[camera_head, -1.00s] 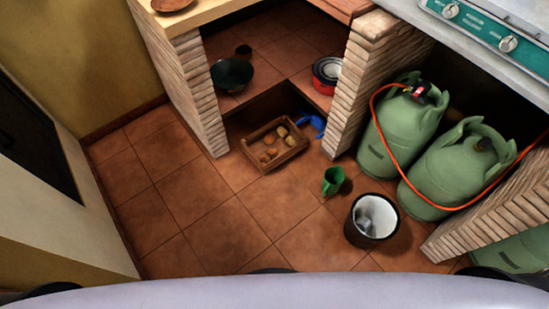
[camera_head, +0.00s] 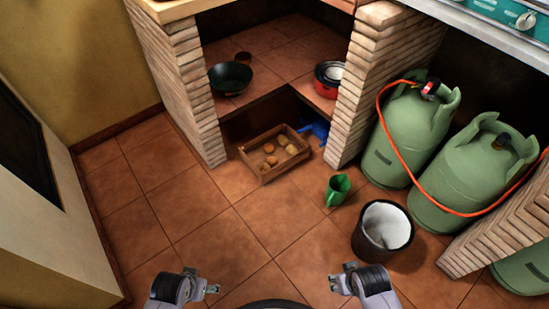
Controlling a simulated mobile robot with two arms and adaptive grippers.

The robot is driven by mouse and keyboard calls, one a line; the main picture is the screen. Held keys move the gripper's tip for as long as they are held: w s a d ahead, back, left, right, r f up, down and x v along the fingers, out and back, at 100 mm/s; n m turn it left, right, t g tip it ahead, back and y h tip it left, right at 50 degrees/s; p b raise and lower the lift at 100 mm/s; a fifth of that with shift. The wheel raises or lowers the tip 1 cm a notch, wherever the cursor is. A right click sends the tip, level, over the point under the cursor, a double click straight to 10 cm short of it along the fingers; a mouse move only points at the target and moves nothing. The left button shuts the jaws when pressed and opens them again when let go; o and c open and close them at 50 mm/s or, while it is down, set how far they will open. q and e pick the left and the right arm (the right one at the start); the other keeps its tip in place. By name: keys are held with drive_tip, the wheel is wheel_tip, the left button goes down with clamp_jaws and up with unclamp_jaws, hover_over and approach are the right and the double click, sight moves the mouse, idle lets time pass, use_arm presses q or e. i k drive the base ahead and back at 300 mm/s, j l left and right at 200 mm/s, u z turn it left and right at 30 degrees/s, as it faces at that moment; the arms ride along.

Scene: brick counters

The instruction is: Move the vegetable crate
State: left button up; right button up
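The vegetable crate (camera_head: 266,178) is a brown wooden box on the tiled floor, at the front of the opening between the two brick pillars. Several roundish yellow-brown vegetables (camera_head: 285,140) lie in it. My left gripper (camera_head: 214,289) is at the bottom of the view, well in front of the crate and to its left. My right gripper (camera_head: 336,281) is at the bottom, in front of the crate and to its right. Both are apart from the crate, with nothing seen in them. Their fingers are too small to tell whether they are open.
Green gas cylinders (camera_head: 410,130) stand at the right. Floor tiles (camera_head: 215,235) before the crate are clear.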

sight(253, 157)
drive_tip(key=i+j+z, duration=0.35)
drive_tip(key=i+j, duration=0.3)
drive_tip(key=i+j+z, duration=0.3)
drive_tip(key=i+j, duration=0.35)
drive_tip(key=j, duration=0.2)
